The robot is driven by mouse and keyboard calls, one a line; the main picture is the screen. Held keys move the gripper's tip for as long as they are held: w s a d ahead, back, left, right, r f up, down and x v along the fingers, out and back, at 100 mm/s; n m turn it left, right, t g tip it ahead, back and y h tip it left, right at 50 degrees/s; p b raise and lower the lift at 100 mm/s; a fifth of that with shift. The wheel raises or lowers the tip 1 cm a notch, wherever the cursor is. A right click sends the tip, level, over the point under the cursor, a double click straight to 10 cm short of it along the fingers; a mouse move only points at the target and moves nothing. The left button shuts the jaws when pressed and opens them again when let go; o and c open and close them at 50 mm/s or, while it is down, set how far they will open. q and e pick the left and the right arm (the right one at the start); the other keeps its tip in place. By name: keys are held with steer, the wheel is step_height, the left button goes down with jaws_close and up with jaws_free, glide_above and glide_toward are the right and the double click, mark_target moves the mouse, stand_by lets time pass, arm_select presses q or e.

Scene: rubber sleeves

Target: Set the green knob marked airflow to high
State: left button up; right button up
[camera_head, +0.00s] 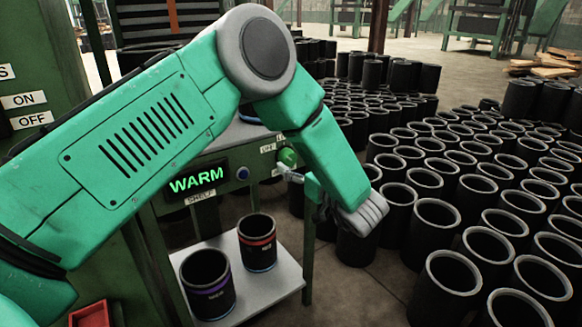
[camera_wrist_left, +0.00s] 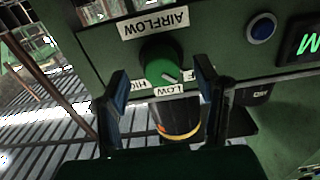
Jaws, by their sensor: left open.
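The green airflow knob (camera_head: 288,157) is on the front of the green machine, partly behind my left gripper (camera_head: 292,176) in the head view. In the left wrist view the knob (camera_wrist_left: 161,62) shows upside down, below the AIRFLOW label (camera_wrist_left: 154,22) in the picture. Its white pointer slants to the lower right, away from the HIGH label (camera_wrist_left: 129,86) and towards the side of the LOW label (camera_wrist_left: 177,90) and a half-hidden label. My left gripper (camera_wrist_left: 163,82) is open, with one finger on each side of the knob in that picture. I cannot tell whether they touch it.
A lit WARM display (camera_head: 196,180) and a blue button (camera_head: 242,173) are left of the knob. Below, a grey shelf (camera_head: 285,279) bears two black sleeves, one with a purple band (camera_head: 207,284), one with a red band (camera_head: 257,242). Many black sleeves (camera_head: 436,215) crowd the floor on the right.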

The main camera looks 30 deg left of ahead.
mark_target(292, 162)
arm_select(q)
steer(key=shift+b+x, duration=0.3)
steer(key=shift+x, duration=1.2)
